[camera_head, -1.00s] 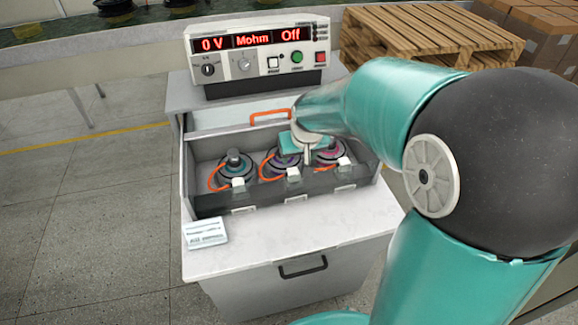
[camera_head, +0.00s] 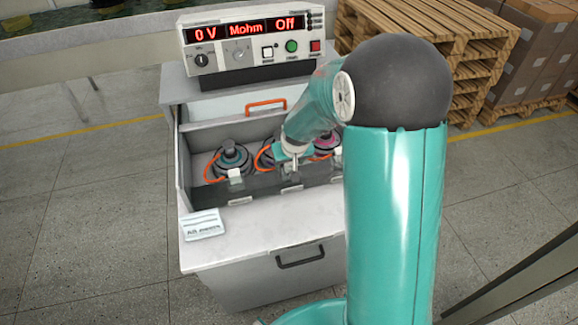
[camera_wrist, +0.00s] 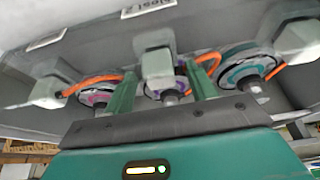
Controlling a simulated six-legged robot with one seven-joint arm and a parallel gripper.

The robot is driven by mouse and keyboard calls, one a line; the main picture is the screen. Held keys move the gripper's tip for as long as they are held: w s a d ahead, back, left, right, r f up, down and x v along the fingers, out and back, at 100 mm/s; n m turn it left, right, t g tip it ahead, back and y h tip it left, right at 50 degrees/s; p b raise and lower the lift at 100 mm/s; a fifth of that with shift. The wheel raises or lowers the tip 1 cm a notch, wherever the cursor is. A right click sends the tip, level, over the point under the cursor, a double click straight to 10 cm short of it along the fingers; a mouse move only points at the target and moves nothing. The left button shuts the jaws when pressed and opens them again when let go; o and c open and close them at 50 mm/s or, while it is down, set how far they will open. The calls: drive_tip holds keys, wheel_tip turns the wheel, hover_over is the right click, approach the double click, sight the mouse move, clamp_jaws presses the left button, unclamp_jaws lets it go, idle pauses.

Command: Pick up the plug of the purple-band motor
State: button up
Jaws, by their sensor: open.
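The purple-band motor (camera_wrist: 165,88) is the middle of three motors in the wrist view. Its pale grey plug (camera_wrist: 157,64) stands at the tray's wall, with an orange cable beside it. My gripper (camera_wrist: 160,76) is open, its two green fingers appearing on either side of this plug; contact cannot be told. In the head view my gripper (camera_head: 291,163) is low over the middle nest and hides most of that motor and plug. The pink-band motor (camera_wrist: 98,97) is left and the teal-band motor (camera_wrist: 248,72) right in the wrist view.
The other plugs (camera_wrist: 48,92) (camera_wrist: 296,40) stand close on both sides. The grey tray wall (camera_head: 183,165) encloses the motors. The tester (camera_head: 250,45), reading 0 V and Off, stands behind. The white bench top (camera_head: 270,228) in front is mostly clear, with a card (camera_head: 202,225).

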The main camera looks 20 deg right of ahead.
drive_tip(key=shift+w+f, duration=0.25)
drive_tip(key=shift+f, duration=0.35)
drive_tip(key=c, duration=1.2)
drive_tip(key=shift+r, duration=5.85)
clamp_jaws()
drive_tip(key=shift+r, duration=0.4)
drive_tip(key=shift+r, duration=0.3)
drive_tip(key=shift+r, duration=3)
